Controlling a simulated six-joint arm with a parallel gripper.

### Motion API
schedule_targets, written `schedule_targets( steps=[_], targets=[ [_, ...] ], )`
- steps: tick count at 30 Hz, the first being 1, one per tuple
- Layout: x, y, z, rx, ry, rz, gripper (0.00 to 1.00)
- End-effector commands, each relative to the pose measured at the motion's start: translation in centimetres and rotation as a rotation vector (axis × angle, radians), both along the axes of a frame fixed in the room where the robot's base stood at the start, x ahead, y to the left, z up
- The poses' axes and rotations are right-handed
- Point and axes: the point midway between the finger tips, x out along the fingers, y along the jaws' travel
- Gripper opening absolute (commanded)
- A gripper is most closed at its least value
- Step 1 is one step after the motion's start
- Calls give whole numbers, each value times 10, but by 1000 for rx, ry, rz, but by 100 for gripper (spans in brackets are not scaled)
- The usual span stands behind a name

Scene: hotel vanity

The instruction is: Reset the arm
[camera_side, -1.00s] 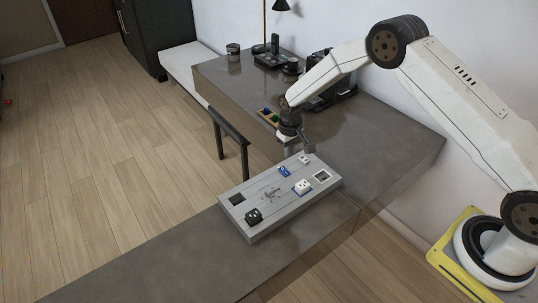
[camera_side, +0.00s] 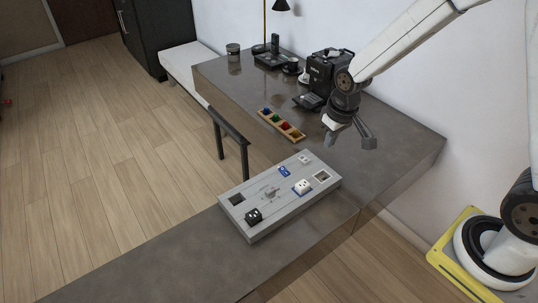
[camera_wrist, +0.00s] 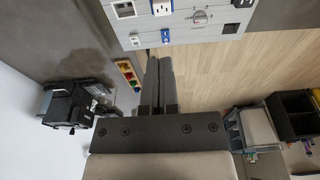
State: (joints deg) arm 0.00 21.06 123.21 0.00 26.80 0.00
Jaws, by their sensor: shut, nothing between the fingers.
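My gripper (camera_side: 330,138) hangs at the end of my arm above the dark countertop, to the upper right of the grey panel. In the wrist view its two fingers (camera_wrist: 160,68) lie together, shut with nothing between them. The grey panel (camera_side: 262,222) lies on the counter, apart from my gripper. It carries a black switch block (camera_side: 254,216), a white outlet (camera_side: 302,187), a blue switch (camera_side: 284,171), a small white switch (camera_side: 304,160) and a central knob (camera_side: 270,194). The panel also shows at the top of the wrist view (camera_wrist: 180,28).
A wooden tray with coloured pieces (camera_side: 282,124) lies left of my gripper. A black coffee machine (camera_side: 325,72) stands close behind it. The counter right of the panel is clear.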

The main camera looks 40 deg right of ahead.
Motion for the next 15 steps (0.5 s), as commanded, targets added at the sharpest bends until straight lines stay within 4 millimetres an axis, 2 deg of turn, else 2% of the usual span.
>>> schedule_targets(
  steps=[3, 9, 15],
  targets=[
    [-27, 0, 12, 0, -22, 0, 0],
    [-72, 0, 22, 0, -52, 0, 0],
    [-101, 0, 25, 0, -71, 0, 0]
  ],
)
